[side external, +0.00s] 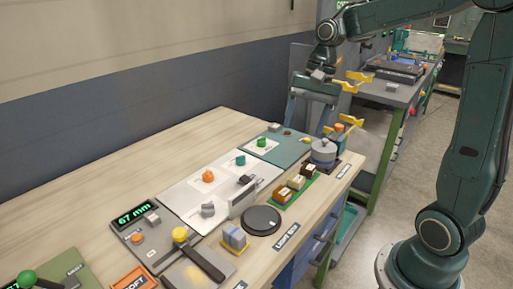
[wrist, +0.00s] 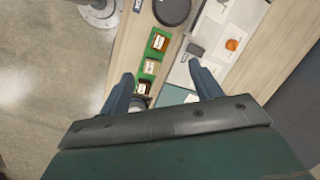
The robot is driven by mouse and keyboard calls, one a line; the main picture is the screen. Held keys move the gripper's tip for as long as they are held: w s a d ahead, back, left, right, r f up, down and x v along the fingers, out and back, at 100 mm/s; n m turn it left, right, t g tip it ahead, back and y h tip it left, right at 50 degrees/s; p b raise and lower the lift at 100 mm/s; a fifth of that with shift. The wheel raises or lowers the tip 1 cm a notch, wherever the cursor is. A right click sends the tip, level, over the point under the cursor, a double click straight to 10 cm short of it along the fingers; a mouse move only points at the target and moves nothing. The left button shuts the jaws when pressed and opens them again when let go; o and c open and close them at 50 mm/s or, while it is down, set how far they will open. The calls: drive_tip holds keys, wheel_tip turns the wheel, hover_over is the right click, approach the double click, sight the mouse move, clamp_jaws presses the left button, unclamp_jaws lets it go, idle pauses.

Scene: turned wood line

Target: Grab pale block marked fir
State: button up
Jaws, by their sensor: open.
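Three small blocks with white labels sit in a row on a green tray (side external: 272,203). The middle block (side external: 296,181) looks palest; it also shows in the wrist view (wrist: 149,67). The near block (side external: 283,194) and the far block (side external: 308,170) look browner. The lettering is too small to read, so I cannot confirm which is fir. My gripper (side external: 306,124) is open and empty, high above the far end of the bench. In the wrist view its fingers (wrist: 162,88) stand wide apart, with the far block showing between them.
A black disc (side external: 261,220) lies nearer than the tray. A grey cylinder (side external: 323,150) stands just beyond it. The bench's back left is clear.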

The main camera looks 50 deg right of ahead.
drive_tip(key=w+d+f+m+y, duration=0.1)
drive_tip(key=w+d+f+m, duration=0.1)
drive_tip(key=d+f+m, duration=0.1)
drive_tip(key=w+d+f+m+g+y, duration=0.1)
drive_tip(key=w+d+f+m, duration=0.1)
drive_tip(key=d+f, duration=0.4)
drive_tip(key=shift+d+m+g, duration=0.3)
drive_tip(key=shift+d+m, duration=0.3)
drive_tip(key=shift+d, duration=0.45)
hover_over(297, 177)
drive_tip(key=d, duration=0.2)
wheel_tip(297, 177, down, 7)
drive_tip(key=shift+d+f, duration=0.1)
drive_tip(key=shift+f, duration=0.35)
drive_tip(key=shift+f, duration=0.15)
drive_tip(key=shift+x, duration=2.5)
drive_tip(key=shift+w, duration=0.1)
drive_tip(key=shift+c, duration=0.4)
drive_tip(key=c, duration=1)
